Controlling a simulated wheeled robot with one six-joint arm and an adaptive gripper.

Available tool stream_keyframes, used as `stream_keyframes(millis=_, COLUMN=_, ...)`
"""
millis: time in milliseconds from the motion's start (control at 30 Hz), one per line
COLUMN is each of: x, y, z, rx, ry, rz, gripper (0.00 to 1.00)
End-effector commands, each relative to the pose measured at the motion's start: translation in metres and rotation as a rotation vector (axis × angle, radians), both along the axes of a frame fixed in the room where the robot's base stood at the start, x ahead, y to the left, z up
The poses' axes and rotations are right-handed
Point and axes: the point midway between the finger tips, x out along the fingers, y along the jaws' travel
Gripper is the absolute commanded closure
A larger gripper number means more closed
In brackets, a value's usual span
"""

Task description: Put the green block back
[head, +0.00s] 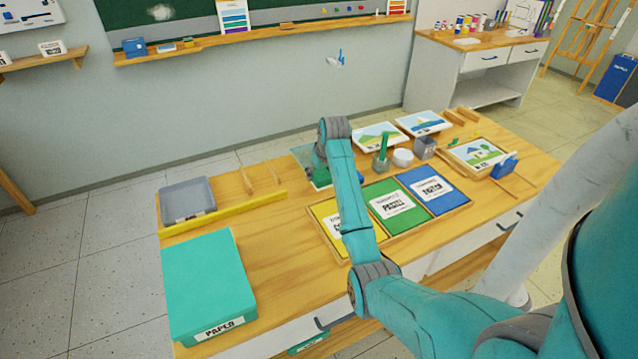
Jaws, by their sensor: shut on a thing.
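My gripper (319,176) is at the end of my teal arm, low over the back middle of the table, mostly hidden behind my wrist. A small green patch (318,184) shows at the fingers, seemingly the green block; its full shape is hidden. My gripper is shut on it, and I cannot tell whether it touches the table. To the right and nearer is a wooden tray with a yellow panel (328,211), a green panel (402,219) and a blue panel (447,199), each with a white label. My forearm crosses in front of the yellow one.
The wooden table (270,262) holds a teal box (207,279), a grey bin (187,199) and a yellow bar (224,213) at left. A green bottle (383,147), white bowl (403,158), grey cup (425,148) and framed pictures (478,152) stand right of my gripper. Bare wood lies left of the tray.

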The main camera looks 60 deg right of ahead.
Motion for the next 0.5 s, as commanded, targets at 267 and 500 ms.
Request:
stream_keyframes(millis=267, x=0.0, y=0.001, z=-0.04, rx=0.001, ry=0.003, rz=0.001, gripper=0.69)
stream_keyframes(millis=500, x=0.0, y=0.0, z=-0.043, rx=-0.001, ry=0.001, rz=0.001, gripper=0.69)
